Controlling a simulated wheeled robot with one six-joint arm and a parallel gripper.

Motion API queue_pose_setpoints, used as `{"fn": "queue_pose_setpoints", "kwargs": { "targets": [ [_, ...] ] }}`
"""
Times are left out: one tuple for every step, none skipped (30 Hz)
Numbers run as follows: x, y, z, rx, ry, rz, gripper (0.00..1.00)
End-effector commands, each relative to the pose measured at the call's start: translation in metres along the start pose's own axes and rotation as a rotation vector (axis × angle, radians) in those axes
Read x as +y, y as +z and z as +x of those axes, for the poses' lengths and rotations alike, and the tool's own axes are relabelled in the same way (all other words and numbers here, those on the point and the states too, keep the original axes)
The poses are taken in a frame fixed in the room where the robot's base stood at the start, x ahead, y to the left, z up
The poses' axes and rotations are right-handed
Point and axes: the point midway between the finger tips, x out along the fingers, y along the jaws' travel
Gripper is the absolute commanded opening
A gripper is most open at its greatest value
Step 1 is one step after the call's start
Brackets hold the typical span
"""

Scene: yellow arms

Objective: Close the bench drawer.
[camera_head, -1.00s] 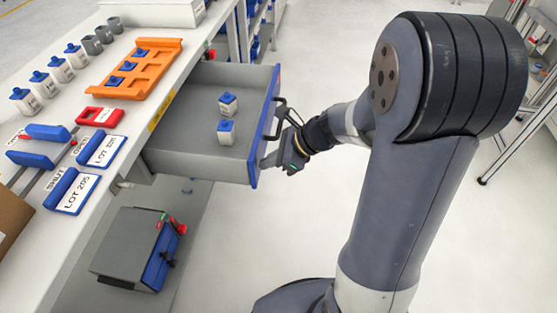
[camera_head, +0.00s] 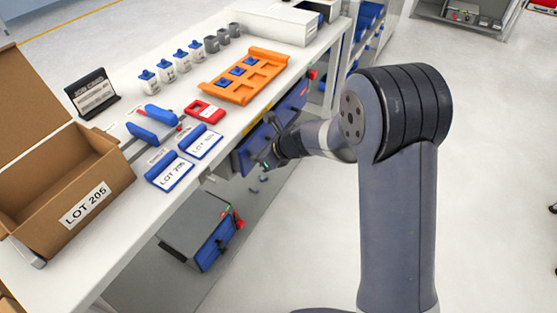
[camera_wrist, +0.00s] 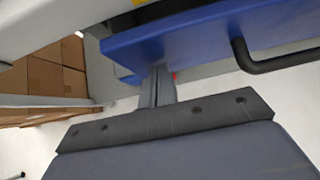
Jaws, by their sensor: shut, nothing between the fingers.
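The bench drawer's blue front (camera_head: 246,152) sits under the bench's edge in the head view, and no drawer interior shows. Whether it is fully flush is hard to tell. In the wrist view the blue front (camera_wrist: 200,32) crosses the top, close under the bench edge, with its black handle (camera_wrist: 275,64) at the right. My gripper (camera_head: 264,168) is at the lower part of the front, left of the handle. In the wrist view my gripper's shut fingers (camera_wrist: 158,82) reach up to the front's lower edge, with nothing between them; contact is unclear.
The bench top (camera_head: 235,140) carries an orange tray (camera_head: 247,75), a red item (camera_head: 205,111), blue lot holders (camera_head: 169,171), several bottles and an open carton (camera_head: 62,190). A grey box (camera_head: 194,228) stands below the bench.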

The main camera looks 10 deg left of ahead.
Motion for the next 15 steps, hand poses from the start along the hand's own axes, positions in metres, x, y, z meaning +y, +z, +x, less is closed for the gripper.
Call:
{"fn": "queue_pose_setpoints", "kwargs": {
  "targets": [
    [0.001,0.007,0.005,0.001,0.003,-0.002,0.0],
    [0.001,0.01,0.007,0.0,0.002,-0.003,0.0],
    [0.0,0.013,0.011,0.001,0.001,-0.002,0.0],
    [0.0,0.015,0.013,0.001,0.001,-0.001,0.0],
    [0.0,0.017,0.015,0.001,0.0,-0.001,0.0],
    [0.0,0.019,0.017,0.0,0.0,-0.002,0.0],
    [0.0,0.021,0.019,0.0,0.0,-0.002,0.0],
    [0.0,0.021,0.02,0.0,0.001,-0.002,0.0],
    [0.0,0.022,0.022,0.0,0.001,-0.001,0.0],
    [0.0,0.023,0.023,0.0,0.001,-0.001,0.0],
    [0.0,0.024,0.023,0.0,0.001,0.0,0.0],
    [0.0,0.024,0.024,-0.001,0.0,0.0,0.0],
    [0.0,0.025,0.024,-0.001,0.0,0.0,0.0],
    [0.0,0.025,0.025,-0.002,0.0,0.0,0.0],
    [0.0,0.025,0.025,-0.002,0.0,0.0,0.0]
  ]
}}
